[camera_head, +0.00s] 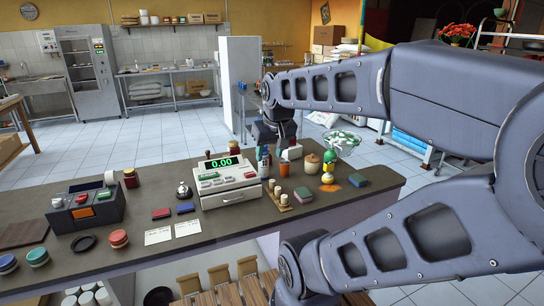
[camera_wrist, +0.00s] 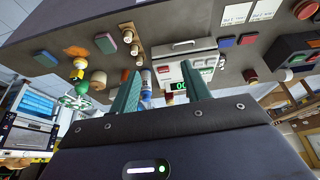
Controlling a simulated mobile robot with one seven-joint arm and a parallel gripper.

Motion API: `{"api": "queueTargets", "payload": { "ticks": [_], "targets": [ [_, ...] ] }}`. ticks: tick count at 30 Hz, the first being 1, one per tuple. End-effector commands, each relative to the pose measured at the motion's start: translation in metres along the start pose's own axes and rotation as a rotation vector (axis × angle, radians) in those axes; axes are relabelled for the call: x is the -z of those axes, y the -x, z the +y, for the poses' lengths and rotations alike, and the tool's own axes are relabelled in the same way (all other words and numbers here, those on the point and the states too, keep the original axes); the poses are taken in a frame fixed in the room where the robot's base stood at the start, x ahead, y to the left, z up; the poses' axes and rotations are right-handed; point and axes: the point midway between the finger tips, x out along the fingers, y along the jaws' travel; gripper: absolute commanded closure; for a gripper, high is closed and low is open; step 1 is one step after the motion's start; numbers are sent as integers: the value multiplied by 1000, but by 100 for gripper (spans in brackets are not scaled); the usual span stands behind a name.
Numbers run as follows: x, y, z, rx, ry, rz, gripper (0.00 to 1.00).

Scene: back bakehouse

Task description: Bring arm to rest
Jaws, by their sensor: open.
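My arm (camera_head: 440,95) reaches in from the right side of the head view, bent, with its far end beyond the counter's back edge. In the wrist view my gripper (camera_wrist: 157,67) shows two green fingers spread apart with nothing held between them. The counter (camera_head: 150,218) lies below and appears turned over in the wrist view. The fingers overlap the cash register (camera_wrist: 193,53) in that view; I cannot tell the distance. In the head view the fingertips are hard to make out among the items behind the register (camera_head: 228,182).
Tiled floor (camera_head: 165,131) behind the counter is open.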

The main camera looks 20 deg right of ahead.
Motion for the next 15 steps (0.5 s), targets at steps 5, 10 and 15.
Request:
{"api": "queueTargets", "payload": {
  "ticks": [5, 10, 15],
  "targets": [
    [-16, -4, 0, 2, -36, 8, 53],
    [-16, -4, 0, 2, -39, 9, 53],
    [-16, -4, 0, 2, -38, 9, 53]
  ]
}}
